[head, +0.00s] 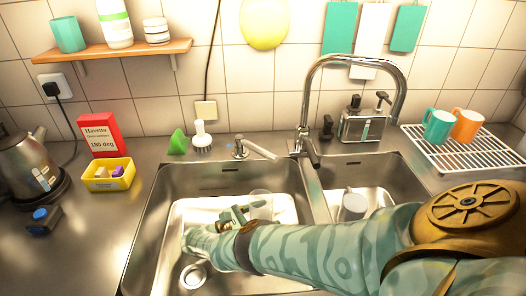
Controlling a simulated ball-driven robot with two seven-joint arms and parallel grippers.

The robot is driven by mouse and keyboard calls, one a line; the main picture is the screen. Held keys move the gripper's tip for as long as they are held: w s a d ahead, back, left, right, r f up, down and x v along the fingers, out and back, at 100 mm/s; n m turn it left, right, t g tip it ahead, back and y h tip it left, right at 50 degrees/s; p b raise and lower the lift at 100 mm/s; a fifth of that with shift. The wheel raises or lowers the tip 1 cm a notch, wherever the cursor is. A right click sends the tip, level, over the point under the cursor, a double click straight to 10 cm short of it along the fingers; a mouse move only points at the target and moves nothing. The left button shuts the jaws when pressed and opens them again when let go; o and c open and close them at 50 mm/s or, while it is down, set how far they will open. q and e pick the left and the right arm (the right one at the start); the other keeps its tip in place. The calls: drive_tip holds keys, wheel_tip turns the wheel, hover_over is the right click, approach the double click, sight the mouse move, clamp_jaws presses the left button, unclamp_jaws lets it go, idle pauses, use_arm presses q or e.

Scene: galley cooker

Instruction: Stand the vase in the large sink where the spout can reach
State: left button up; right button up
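A clear, glass-like vessel, which looks like the vase (261,202), is in the large sink (160,215), the left basin, near its right wall. Its lower part is hard to make out, so I cannot tell if it stands freely. My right arm reaches across the small sink into the large one. My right gripper (238,214) is beside the vessel, its fingers at or very near the vessel's left side; whether they grip it is unclear. My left gripper is out of view.
A grey mug (352,205) is in the small sink (385,165). A short tap (240,148), a white brush (201,138) and a green wedge (177,143) line the back edge. A soap caddy (362,125) stands behind the small sink. A rack (470,155) holds two mugs.

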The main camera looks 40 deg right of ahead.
drive_tip(key=shift+o, duration=0.6)
drive_tip(key=shift+r, duration=0.2)
drive_tip(key=b+v, duration=0.1)
drive_tip(key=v, duration=0.2)
drive_tip(key=b+v, duration=0.1)
drive_tip(key=v, duration=0.2)
drive_tip(key=shift+w+a+f+b, duration=0.15)
drive_tip(key=shift+a+f+b, duration=0.15)
drive_tip(key=shift+b, duration=0.1)
drive_tip(key=shift+a+r, duration=0.15)
drive_tip(key=shift+a, duration=0.15)
drive_tip(key=shift+w+a+r, duration=0.1)
drive_tip(key=shift+a+r, duration=0.05)
